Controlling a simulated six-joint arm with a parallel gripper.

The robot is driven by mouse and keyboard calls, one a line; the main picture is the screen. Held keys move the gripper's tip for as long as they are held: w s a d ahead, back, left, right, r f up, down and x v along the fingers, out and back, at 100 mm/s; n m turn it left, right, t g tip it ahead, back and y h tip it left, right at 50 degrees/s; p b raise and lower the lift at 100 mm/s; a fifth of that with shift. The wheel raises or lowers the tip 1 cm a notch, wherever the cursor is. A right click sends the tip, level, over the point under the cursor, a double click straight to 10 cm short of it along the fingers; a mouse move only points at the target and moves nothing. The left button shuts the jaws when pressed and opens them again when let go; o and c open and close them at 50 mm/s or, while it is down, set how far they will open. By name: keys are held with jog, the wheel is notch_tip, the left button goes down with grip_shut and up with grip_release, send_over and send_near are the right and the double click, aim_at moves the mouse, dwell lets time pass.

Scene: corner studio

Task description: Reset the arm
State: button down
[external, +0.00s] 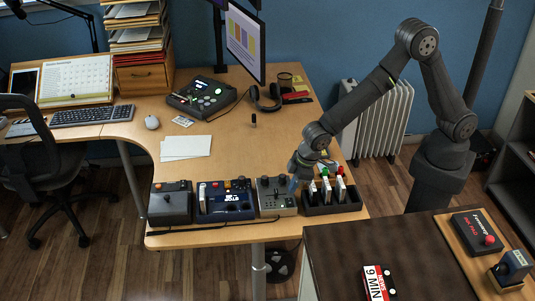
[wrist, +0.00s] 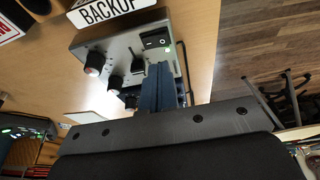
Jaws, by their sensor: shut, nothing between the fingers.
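My gripper (external: 293,184) is low over the front of the desk, between a grey control box (external: 277,208) and a black holder (external: 331,209). In the wrist view its blue fingers (wrist: 157,78) are together with nothing between them. They point at the face of a grey box (wrist: 112,47) with black knobs and a black rocker switch (wrist: 155,40), and hide part of it. I cannot tell whether the fingertips touch the box. My arm rises from its base at the right and bends down to the desk.
Several upright pieces stand in the black holder, close to my gripper. A dark blue console (external: 226,208) and a dark joystick box (external: 170,209) stand to the left. A sign reading BACKUP (wrist: 105,10) is beside the grey box. The mid-desk is largely clear. A monitor (external: 245,42) stands behind.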

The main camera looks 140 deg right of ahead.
jog(key=d+v, duration=0.1)
jog(key=v, duration=0.7)
jog(key=shift+s+r, duration=0.4)
jog(key=shift+r, duration=0.05)
jog(key=shift+a, duration=0.1)
jog(key=c, duration=0.9)
grip_release()
jog(key=shift+c, duration=0.2)
jog(key=o, duration=0.4)
jog(key=shift+d, duration=0.2)
jog(key=o, duration=0.5)
jog(key=d+m, duration=0.2)
jog(key=d+r+m, duration=0.1)
jog(key=d+m, duration=0.1)
jog(key=m, duration=0.1)
jog(key=w+d+r+m+g+y, duration=0.1)
jog(key=d+m, duration=0.2)
jog(key=shift+d+r, duration=0.1)
jog(key=shift+o, duration=0.2)
jog(key=s+d+r+m+g+y, duration=0.1)
jog(key=d+r+m+y, duration=0.15)
jog(key=d+m, duration=0.65)
notch_tip(320, 180, down, 9)
jog(key=a+m, duration=0.1)
jog(key=shift+a+h, duration=0.2)
jog(key=shift+h, duration=0.15)
jog(key=shift+r, duration=0.1)
